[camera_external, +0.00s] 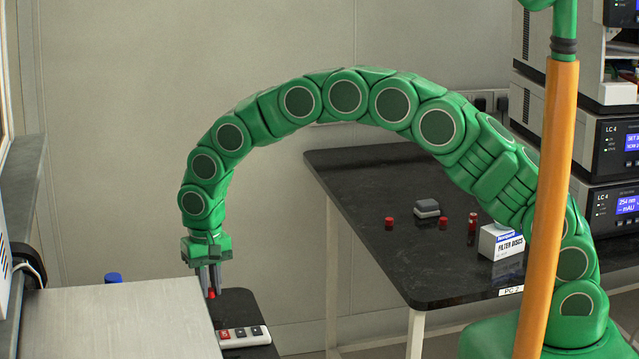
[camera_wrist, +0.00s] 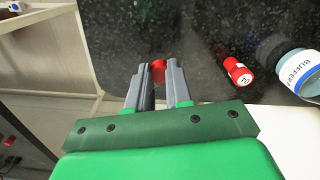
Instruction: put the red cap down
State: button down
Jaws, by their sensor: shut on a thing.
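My gripper (camera_external: 211,279) points down over the small dark bench (camera_external: 236,303) at the lower left. It is shut on a small red cap (camera_external: 211,294). In the wrist view, the red cap (camera_wrist: 158,66) sits between the two grey fingertips (camera_wrist: 157,73), over the dark speckled top. I cannot tell whether the cap touches the bench top. Other small red caps stand on the far black table: one at the left (camera_external: 389,223) and one near the middle (camera_external: 443,223).
The wrist view shows a red labelled cylinder (camera_wrist: 237,71) and a buffer bottle (camera_wrist: 298,72) to the right. A white block with red and dark squares (camera_external: 244,337) lies on the near bench. A grey cabinet (camera_external: 120,318) stands left. The far table holds a filter discs box (camera_external: 503,241).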

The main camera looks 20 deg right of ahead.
aim_at(210, 297)
jog(key=shift+f, duration=1.5)
jog(key=shift+f, duration=0.15)
jog(key=c, duration=1)
grip_release()
jog(key=shift+c, duration=0.2)
notch_tip(210, 297, up, 12)
